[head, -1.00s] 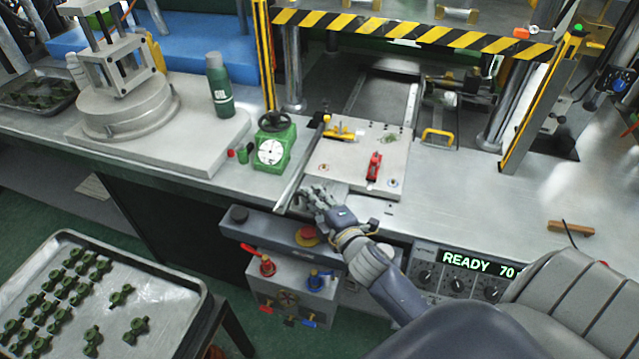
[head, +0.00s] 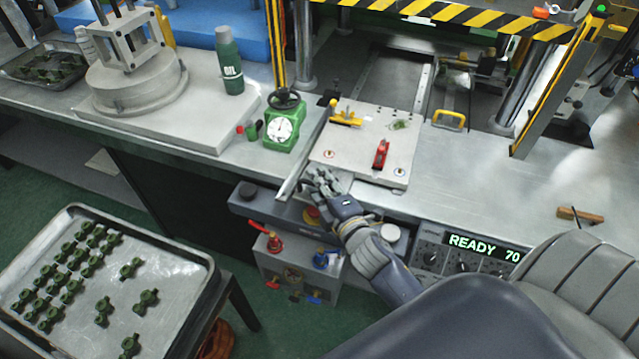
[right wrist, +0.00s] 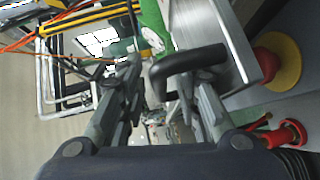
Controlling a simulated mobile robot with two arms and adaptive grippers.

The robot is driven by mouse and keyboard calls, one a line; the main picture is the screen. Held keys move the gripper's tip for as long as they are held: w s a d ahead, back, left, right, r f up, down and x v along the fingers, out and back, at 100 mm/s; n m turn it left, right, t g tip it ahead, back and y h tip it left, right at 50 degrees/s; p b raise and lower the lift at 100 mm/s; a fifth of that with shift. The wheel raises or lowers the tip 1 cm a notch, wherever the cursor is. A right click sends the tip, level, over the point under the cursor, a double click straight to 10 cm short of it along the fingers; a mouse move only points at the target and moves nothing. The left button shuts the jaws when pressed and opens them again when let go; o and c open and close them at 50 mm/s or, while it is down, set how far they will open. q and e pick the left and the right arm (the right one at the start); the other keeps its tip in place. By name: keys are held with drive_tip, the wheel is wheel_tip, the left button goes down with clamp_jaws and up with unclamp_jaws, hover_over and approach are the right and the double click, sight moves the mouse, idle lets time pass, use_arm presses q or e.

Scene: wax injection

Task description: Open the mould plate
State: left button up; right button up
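The mould plate (head: 350,152) is a pale flat block on the press bed. On its top are a red toggle clamp (head: 381,154), a yellow-handled clamp (head: 345,116) and a small green patch. It lies flat. My right gripper (head: 322,184) is at the plate's front left corner, beside a long metal bar. In the right wrist view my right gripper (right wrist: 165,95) has its fingers spread apart. A black handle (right wrist: 188,68) on a metal edge shows between and beyond the fingertips; I cannot tell whether they touch it. My left gripper is not in view.
A yellow handle (head: 449,120) is to the right. Press columns and a striped beam (head: 430,14) stand behind. A tray (head: 180,255) of green parts is front left. The right bench is mostly clear.

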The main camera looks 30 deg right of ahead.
drive_tip(key=s+r, duration=0.1)
drive_tip(key=s, duration=1.1)
drive_tip(key=shift+a+r, duration=0.4)
drive_tip(key=shift+a, duration=0.05)
